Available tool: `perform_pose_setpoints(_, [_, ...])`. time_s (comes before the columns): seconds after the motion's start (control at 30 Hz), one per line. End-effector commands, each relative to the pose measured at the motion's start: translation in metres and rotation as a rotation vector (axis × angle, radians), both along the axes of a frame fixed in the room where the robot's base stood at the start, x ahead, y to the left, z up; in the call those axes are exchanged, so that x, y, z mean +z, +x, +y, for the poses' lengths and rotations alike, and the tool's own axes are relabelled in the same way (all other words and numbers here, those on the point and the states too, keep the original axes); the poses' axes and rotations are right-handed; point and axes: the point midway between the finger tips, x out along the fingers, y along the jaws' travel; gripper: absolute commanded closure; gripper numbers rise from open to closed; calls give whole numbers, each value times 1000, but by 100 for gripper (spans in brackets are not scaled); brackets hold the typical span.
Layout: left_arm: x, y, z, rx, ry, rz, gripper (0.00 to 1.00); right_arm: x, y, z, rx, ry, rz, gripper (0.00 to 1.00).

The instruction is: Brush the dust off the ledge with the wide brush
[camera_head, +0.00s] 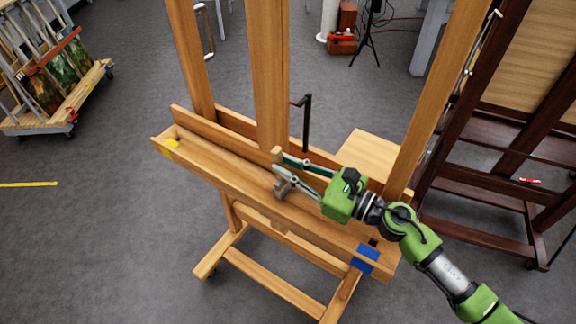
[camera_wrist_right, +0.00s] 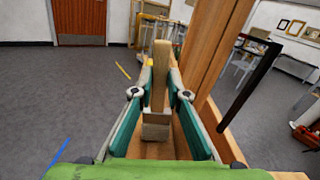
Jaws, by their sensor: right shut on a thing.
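The ledge (camera_head: 222,168) is the long wooden tray across the front of the light wooden easel, running from upper left to lower right. My right gripper (camera_head: 279,166) is over the middle of the ledge, shut on the wide brush (camera_head: 277,154). In the right wrist view, the brush (camera_wrist_right: 159,82) stands upright between the two fingers, with its pale wooden handle up and a wider block low down near the ledge. I cannot tell whether its bristles touch the wood. No dust can be made out on the ledge. My left gripper is not in view.
Yellow tape (camera_head: 170,149) marks the ledge's left end and blue tape (camera_head: 366,258) its right end. The central mast (camera_head: 268,80) and a black crank (camera_head: 307,120) rise behind the ledge. A dark easel (camera_head: 490,190) stands right. Floor at left is clear before a canvas cart (camera_head: 88,85).

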Motion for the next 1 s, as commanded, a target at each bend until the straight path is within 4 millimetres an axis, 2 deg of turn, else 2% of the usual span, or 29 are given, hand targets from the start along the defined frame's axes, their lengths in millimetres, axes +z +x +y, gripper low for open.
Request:
perform_pose_setpoints(0.53, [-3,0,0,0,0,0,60,-3,3,3,-1,1,-1,100])
perform_pose_setpoints(1.0, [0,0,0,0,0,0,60,-2,21,29,0,2,-1,100])
